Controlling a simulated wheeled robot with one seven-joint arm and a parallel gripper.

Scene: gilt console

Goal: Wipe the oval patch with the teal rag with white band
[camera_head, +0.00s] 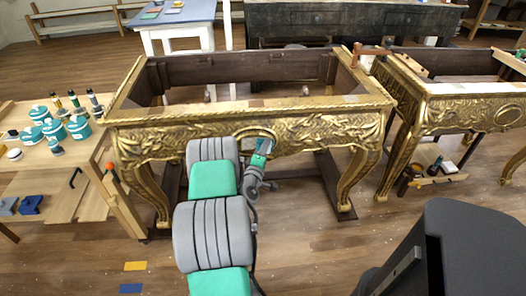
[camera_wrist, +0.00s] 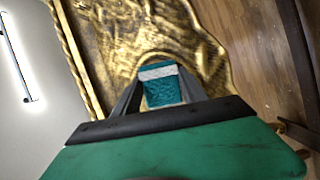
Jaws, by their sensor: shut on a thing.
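The teal rag with white band (camera_wrist: 163,90) is between the fingers of my gripper (camera_wrist: 160,94) in the wrist view, close over the gilt carved front of the console. In the head view the rag (camera_head: 263,147) shows as a small teal and white piece at the console's front apron, with my gripper (camera_head: 260,160) just below it. My gripper is shut on the rag. The oval patch (camera_head: 257,133) shows only in part, as a rimmed shape at the middle of the apron. The rag and my arm hide the rest. I cannot tell whether the rag touches it.
The gilt console (camera_head: 320,135) has an open top and carved legs. A wooden bench (camera_head: 90,180) with several teal tins and bottles stands at left. A second gilt console (camera_head: 460,110) stands at right. Wooden floor is clear in front of the console's right leg.

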